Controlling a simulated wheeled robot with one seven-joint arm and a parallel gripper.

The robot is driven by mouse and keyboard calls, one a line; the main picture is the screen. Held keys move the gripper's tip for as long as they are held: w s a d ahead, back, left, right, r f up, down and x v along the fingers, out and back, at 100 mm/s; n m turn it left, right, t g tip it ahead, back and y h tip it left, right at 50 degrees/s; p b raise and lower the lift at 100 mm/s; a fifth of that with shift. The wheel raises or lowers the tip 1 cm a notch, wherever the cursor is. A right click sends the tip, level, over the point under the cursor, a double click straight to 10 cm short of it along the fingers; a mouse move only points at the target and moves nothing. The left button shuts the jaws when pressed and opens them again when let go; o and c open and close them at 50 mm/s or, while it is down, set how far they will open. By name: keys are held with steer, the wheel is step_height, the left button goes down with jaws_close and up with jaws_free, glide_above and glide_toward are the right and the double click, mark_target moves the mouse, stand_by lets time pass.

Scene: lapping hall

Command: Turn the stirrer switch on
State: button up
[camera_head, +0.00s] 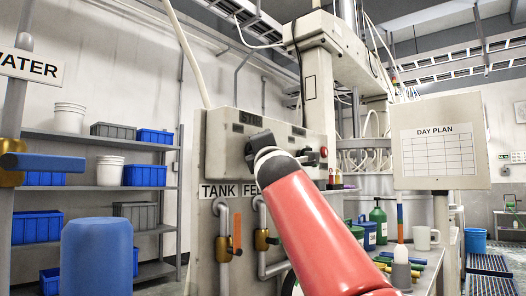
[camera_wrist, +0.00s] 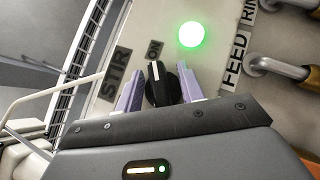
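The stirrer switch is a black knob (camera_wrist: 164,86) with a white line on its grip bar, in the wrist view. The white line points toward the ON label (camera_wrist: 155,49), beside the STIR label (camera_wrist: 115,71). A round green lamp (camera_wrist: 191,34) is lit near it. My gripper (camera_wrist: 160,86) has its two pale purple fingers on either side of the knob, set wider than the grip bar, so it looks open. In the head view my gripper (camera_head: 260,147) is at the front of the control box (camera_head: 223,139), and the arm and gripper hide the switch there.
Below the box are pipes with brass valves (camera_head: 263,239) and a TANK FEED label. A red button (camera_head: 323,151) sits on its right. A DAY PLAN board (camera_head: 437,151) and a bench with bottles and a mug (camera_head: 425,238) stand right. Shelves with blue bins (camera_head: 145,175) stand left.

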steer(key=b+v, duration=0.4)
steer(key=v, duration=0.3)
steer(key=shift+s+b, duration=0.25)
steer(key=shift+b, duration=0.1)
steer(key=shift+f, duration=0.1)
steer(key=s+d+f+m+g+h+p, duration=0.1)
steer(key=s+d+f+m+g, duration=0.1)
steer(key=d+f+m, duration=0.35)
steer(key=s+d+f+m+g+h, duration=0.2)
steer(key=d+f+m+g, duration=0.1)
steer(key=f, duration=0.6)
steer(key=s+d+f+m+g+h+p, duration=0.1)
steer(key=s+d+f+m+g, duration=0.1)
steer(key=d+f+m, duration=0.4)
steer(key=s+d+f+m+g, duration=0.1)
steer(key=s+f+m+g, duration=0.2)
steer(key=s+f, duration=0.4)
steer(key=s+f+m+g, duration=0.3)
steer(key=s+f, duration=0.5)
steer(key=f, duration=0.7)
steer(key=s+d+f+m+g, duration=0.1)
steer(key=s+f+m+g, duration=0.2)
steer(key=s+f, duration=0.5)
step_height(320, 180, down, 3)
steer(key=shift+d+f+m+p, duration=0.1)
steer(key=shift+d+m+p, duration=0.2)
steer(key=shift+m+p, duration=0.15)
